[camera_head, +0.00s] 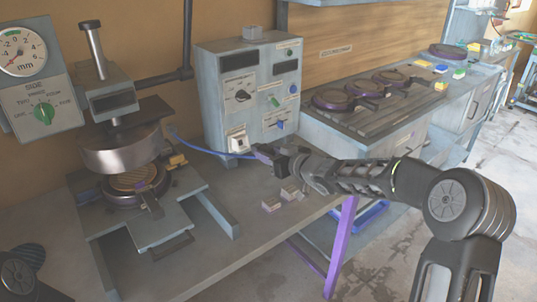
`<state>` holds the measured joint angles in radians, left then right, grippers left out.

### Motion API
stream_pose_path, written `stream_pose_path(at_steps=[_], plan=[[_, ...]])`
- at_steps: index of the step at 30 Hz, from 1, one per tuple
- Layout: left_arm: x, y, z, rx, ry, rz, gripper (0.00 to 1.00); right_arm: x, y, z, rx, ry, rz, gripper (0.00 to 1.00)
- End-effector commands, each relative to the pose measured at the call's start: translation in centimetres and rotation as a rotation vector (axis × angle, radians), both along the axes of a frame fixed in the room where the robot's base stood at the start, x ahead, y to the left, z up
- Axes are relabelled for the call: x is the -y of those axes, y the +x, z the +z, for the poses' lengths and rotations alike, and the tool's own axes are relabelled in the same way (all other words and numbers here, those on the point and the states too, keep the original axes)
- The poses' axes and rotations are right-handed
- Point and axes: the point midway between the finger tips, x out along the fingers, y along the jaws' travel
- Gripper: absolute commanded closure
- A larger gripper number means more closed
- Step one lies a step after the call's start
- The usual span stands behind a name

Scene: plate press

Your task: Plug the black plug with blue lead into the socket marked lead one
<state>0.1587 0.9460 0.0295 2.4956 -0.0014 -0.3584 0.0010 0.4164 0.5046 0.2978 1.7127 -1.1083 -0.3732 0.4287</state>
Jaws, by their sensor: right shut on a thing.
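The blue lead (205,150) runs from the press across to the front of the grey control box (212,90). Its end meets the tip of my right gripper (268,154), which is shut on the black plug at the box's lower right front. The plug is small, dark and mostly hidden by the fingers. I cannot tell whether it touches a socket. The box's front has a dial, two dark displays, coloured knobs and small labels, too small to read; the lead one socket cannot be made out. My left gripper is out of view; only part of that arm shows at bottom left.
The press (120,150) with its round plates stands left on the grey bench (250,215). Small pale blocks (290,192) lie on the bench below my right gripper. A side bench (375,125) with several round purple-rimmed moulds stands right.

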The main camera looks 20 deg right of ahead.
Motion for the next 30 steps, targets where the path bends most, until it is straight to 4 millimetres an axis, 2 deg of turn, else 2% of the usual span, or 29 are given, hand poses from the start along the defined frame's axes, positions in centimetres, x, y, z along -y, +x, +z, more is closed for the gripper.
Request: stream_pose_path(at_steps=[5,21,30], plan=[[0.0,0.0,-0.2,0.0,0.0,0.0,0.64,-0.3,0.6,-0.2,0.001,0.001,0.001,1.0],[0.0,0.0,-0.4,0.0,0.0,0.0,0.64,-1.8,4.4,-1.2,0.0,0.0,0.001,1.0],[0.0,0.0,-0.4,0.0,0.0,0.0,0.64,-2.0,4.9,-1.4,0.0,0.0,0.0,1.0]])
